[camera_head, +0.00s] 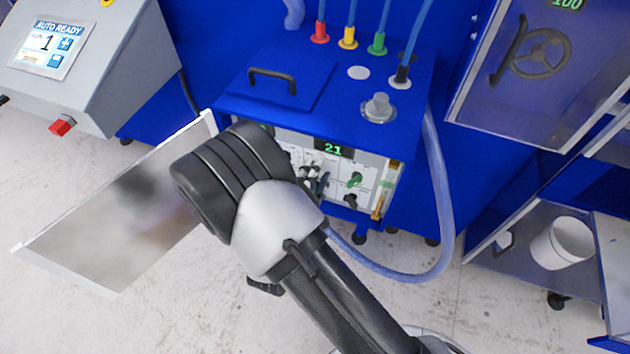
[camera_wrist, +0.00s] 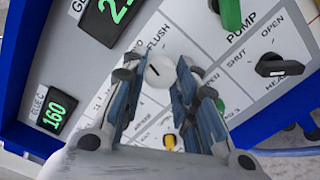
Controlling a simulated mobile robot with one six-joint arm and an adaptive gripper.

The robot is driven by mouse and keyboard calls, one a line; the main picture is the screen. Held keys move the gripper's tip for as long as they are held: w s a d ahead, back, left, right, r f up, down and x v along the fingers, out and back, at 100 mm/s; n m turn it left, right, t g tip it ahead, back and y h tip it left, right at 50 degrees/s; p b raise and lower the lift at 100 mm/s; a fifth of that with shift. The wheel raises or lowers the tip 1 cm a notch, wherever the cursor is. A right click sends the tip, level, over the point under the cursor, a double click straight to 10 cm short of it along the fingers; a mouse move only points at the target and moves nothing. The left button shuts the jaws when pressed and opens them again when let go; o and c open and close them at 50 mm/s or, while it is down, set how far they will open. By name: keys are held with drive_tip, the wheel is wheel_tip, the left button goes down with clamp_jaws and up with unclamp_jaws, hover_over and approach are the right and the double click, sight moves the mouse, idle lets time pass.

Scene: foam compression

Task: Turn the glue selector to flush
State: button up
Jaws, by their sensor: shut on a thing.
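The glue selector (camera_wrist: 159,71) is a round pale knob with a short dark mark, on the white control panel (camera_wrist: 205,28) of the blue machine. The word FLUSH is printed just above it in the wrist view. My gripper (camera_wrist: 158,82) has one finger on each side of the knob and is shut on it. In the head view my gripper (camera_head: 316,180) is at the panel front, largely behind my wrist, and the selector cannot be made out there.
On the panel are a green handle (camera_wrist: 230,14), a black valve handle (camera_wrist: 279,67), a yellow knob (camera_wrist: 169,142) and a green-lit display (camera_wrist: 57,112). In the head view, an open panel door (camera_head: 115,215) stands left of my wrist, and a clear hose (camera_head: 438,200) hangs at right.

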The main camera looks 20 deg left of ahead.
drive_tip(key=m+b, duration=0.3)
drive_tip(key=b, duration=0.1)
drive_tip(key=m+b, duration=0.2)
drive_tip(key=shift+f+m, duration=0.25)
drive_tip(key=shift+m, duration=0.05)
drive_tip(key=shift+r+m+b, duration=0.2)
drive_tip(key=shift+m+b, duration=1.25)
drive_tip(key=shift+m, duration=0.05)
drive_tip(key=o, duration=1.1)
drive_tip(key=shift+c, duration=0.2)
drive_tip(key=s+a, duration=0.1)
drive_tip(key=s, duration=1.1)
drive_tip(key=shift+r, duration=0.1)
